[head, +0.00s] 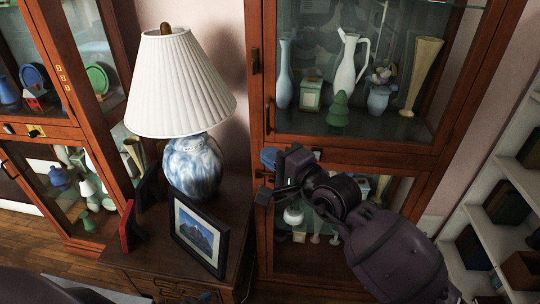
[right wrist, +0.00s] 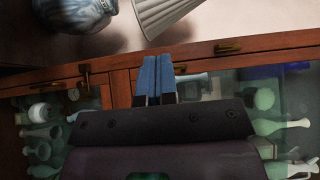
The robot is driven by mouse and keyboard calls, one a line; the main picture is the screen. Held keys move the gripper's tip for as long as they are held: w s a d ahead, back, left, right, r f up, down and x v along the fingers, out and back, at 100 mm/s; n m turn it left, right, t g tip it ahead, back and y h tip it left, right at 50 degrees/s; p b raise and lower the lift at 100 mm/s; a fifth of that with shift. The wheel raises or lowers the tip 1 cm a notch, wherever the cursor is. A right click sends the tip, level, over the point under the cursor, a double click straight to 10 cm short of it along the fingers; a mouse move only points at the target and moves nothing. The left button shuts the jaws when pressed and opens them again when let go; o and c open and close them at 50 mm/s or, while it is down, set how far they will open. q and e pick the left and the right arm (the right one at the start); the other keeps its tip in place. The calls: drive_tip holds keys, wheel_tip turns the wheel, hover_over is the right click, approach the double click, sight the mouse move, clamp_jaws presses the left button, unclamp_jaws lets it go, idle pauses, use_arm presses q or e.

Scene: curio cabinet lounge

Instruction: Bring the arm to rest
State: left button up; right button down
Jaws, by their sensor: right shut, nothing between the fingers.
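My right arm (head: 395,250) comes in from the lower right of the head view and reaches up and left. Its right gripper (head: 268,158) is in front of the curio cabinet, near the rail between its upper and lower glass doors. In the right wrist view, the two blue fingers (right wrist: 157,78) are pressed together with nothing between them. They point toward the cabinet's wooden frame (right wrist: 210,55); whether they touch it I cannot tell. My left gripper is not in view.
A blue-white lamp (head: 193,165) and a framed picture (head: 200,235) stand on a wooden side table (head: 233,215) left of the gripper. The glass cabinet (head: 255,110) holds several vases. Another cabinet (head: 100,165) stands left, white shelves (head: 490,230) right.

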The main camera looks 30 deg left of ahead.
drive_tip(key=shift+s+d, duration=0.15)
drive_tip(key=shift+s, duration=0.1)
